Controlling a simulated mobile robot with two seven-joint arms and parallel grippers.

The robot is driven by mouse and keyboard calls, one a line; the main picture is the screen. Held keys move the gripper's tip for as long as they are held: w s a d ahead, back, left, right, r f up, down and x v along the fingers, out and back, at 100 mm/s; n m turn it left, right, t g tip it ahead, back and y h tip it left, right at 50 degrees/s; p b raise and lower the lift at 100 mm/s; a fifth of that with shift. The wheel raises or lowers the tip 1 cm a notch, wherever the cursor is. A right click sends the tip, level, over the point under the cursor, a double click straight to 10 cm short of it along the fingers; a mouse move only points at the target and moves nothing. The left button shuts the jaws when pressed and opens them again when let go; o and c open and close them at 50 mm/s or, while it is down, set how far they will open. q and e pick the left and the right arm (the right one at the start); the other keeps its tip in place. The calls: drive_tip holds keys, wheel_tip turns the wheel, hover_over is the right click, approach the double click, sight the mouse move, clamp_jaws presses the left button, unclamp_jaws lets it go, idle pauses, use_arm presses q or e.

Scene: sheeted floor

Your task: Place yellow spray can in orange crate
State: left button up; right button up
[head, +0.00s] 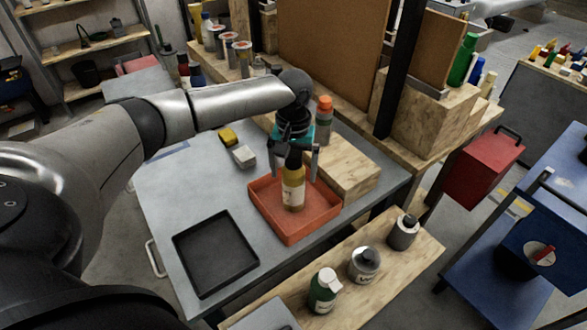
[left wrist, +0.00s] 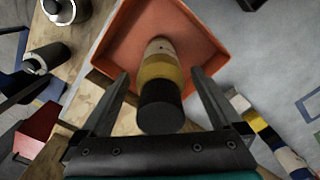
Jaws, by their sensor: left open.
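The yellow spray can (head: 293,187), with a black cap and a pale label, stands upright inside the orange crate (head: 264,201). In the left wrist view the can (left wrist: 159,70) shows cap towards the camera, with the crate (left wrist: 113,40) around its base. My left gripper (head: 297,170) is above the crate with a finger on either side of the can's upper part. In the left wrist view the open fingers (left wrist: 157,88) stand clear of the can, with a gap on both sides. My right gripper is in neither view.
A black tray (head: 215,252) lies on the grey table left of the crate. A wooden block (head: 350,178) stands close on the crate's right. An orange-capped can (head: 324,120) is behind. Several bottles stand on a wooden shelf (head: 385,285) in front.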

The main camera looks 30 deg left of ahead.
use_arm(q)
drive_tip(key=shift+r, duration=0.15)
wheel_tip(320, 180, up, 12)
drive_tip(key=shift+p, duration=0.75)
